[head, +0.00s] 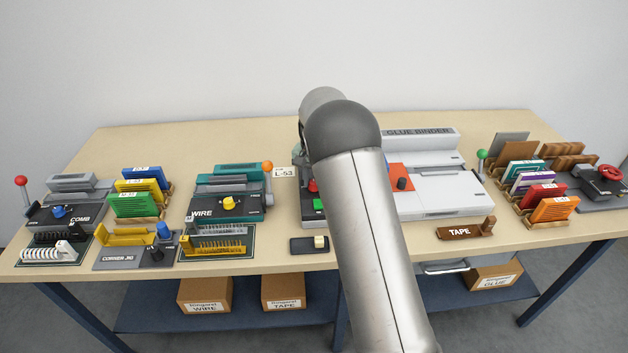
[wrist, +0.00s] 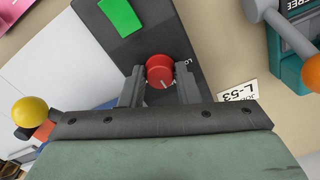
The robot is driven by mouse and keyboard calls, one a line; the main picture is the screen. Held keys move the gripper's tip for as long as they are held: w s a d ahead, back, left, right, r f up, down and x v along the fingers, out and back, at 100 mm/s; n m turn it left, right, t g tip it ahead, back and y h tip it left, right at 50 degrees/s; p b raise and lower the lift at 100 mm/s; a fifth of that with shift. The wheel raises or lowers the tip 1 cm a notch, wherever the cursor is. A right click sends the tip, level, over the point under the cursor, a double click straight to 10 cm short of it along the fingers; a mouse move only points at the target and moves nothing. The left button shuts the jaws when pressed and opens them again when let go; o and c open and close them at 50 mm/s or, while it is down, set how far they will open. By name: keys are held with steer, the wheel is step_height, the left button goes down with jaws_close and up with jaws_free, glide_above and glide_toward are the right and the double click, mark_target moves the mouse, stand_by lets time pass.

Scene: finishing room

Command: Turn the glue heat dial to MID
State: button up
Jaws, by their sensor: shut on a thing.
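Small white lettering beside the dial is partly hidden, and I cannot read the full scale. My gripper (wrist: 160,86) is shut on the dial, one finger on each side. In the head view the red dial (head: 313,186) shows just left of my arm, which hides my gripper. The glue binder (head: 440,185) is white with a dark knob (head: 402,184) on an orange-red panel.
A green button (wrist: 121,16) is on the same dark panel. An L-53 card (wrist: 238,94) lies beside it. The teal wire binder (head: 228,195) with an orange-ball lever (head: 267,167) stands to the left. A yellow ball (wrist: 30,111) is near the wrist view's left edge.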

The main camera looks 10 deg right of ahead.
stand_by(0.3)
steer(key=o, duration=1)
steer(key=shift+r, duration=0.15)
step_height(320, 180, up, 17)
steer(key=shift+r+b, duration=0.1)
steer(key=shift+b, duration=0.5)
